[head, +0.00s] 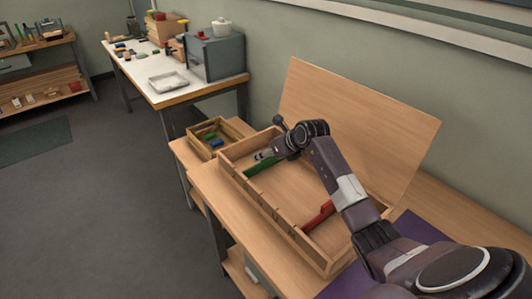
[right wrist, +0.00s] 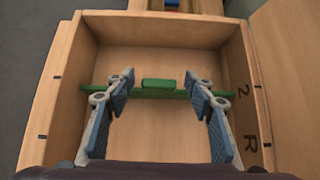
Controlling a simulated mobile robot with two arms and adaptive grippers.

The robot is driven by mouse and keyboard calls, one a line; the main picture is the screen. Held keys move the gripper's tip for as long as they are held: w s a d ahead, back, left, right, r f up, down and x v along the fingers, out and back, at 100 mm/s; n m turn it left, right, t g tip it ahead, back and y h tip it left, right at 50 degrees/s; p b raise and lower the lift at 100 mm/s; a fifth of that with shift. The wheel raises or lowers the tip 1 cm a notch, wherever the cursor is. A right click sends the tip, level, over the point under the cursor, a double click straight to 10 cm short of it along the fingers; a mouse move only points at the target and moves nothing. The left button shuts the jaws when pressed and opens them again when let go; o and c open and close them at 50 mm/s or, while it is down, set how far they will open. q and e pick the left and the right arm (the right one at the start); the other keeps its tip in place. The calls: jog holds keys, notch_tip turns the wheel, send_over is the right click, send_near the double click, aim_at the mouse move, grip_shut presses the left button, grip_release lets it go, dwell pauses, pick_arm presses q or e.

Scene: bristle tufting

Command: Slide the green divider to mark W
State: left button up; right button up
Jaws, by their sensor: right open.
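The green divider (head: 262,166) stands across the wooden box (head: 262,200) near its far-left end. In the right wrist view the divider (right wrist: 160,92) spans from wall to wall, with a raised tab in its middle. My right gripper (head: 265,155) is above the divider. In the right wrist view its open fingers (right wrist: 160,82) are on either side of the tab, apart from it. The right wall there shows marks "2" (right wrist: 244,92) and "R" (right wrist: 250,142); the divider is close to the "2". I cannot read a mark W. My left gripper is not in view.
A red divider (head: 319,216) stands in the nearer part of the box. The raised lid (head: 360,110) leans back along the wall side. A small crate (head: 207,133) with green and blue pieces sits beyond the box. A purple mat (head: 418,228) lies at the right.

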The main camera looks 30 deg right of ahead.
jog(key=shift+w+f, duration=0.3)
jog(key=shift+f, duration=0.05)
grip_shut()
